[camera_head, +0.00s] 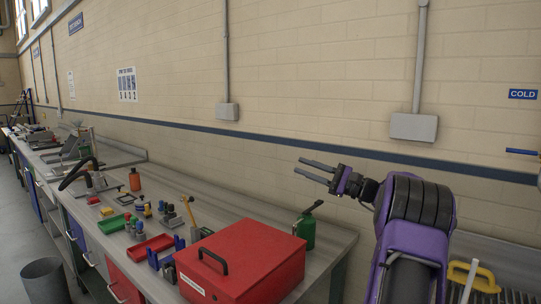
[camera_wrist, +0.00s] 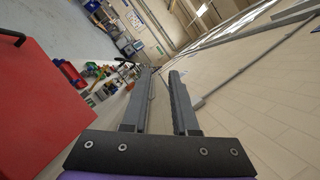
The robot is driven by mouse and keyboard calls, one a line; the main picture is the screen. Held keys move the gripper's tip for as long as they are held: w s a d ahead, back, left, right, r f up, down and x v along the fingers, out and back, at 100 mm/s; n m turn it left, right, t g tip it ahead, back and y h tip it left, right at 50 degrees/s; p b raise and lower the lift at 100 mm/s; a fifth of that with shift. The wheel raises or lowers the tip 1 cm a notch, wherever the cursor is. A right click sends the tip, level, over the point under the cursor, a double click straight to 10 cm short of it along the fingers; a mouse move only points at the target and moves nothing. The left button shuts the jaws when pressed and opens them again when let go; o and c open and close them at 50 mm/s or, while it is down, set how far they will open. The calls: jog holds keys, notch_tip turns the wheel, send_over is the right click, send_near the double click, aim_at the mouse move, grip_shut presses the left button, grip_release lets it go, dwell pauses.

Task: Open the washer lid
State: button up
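A red box-shaped washer (camera_head: 255,262) stands on the near end of the workbench, its lid (camera_head: 258,243) shut. A black handle (camera_head: 212,260) is on the washer's front side, above a small white label. In the wrist view my gripper (camera_wrist: 163,70) is open with nothing between the fingers.
The grey bench (camera_head: 330,240) runs away to the left. A green can (camera_head: 305,231) stands just behind the washer. A red tray (camera_head: 150,246), a green tray (camera_head: 114,223), a hammer (camera_head: 190,214) and bottles lie farther along. A brick wall (camera_head: 300,100) is behind.

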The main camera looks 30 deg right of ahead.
jog(key=x, duration=1.1)
jog(key=shift+w+p, duration=0.15)
jog(key=shift+p, duration=0.15)
grip_shut()
jog(key=shift+c, duration=2.1)
grip_release()
jog(key=o, duration=0.4)
jog(key=b+v, duration=0.1)
jog(key=v, duration=1.6)
jog(key=shift+s+d, duration=0.1)
jog(key=shift+s, duration=0.15)
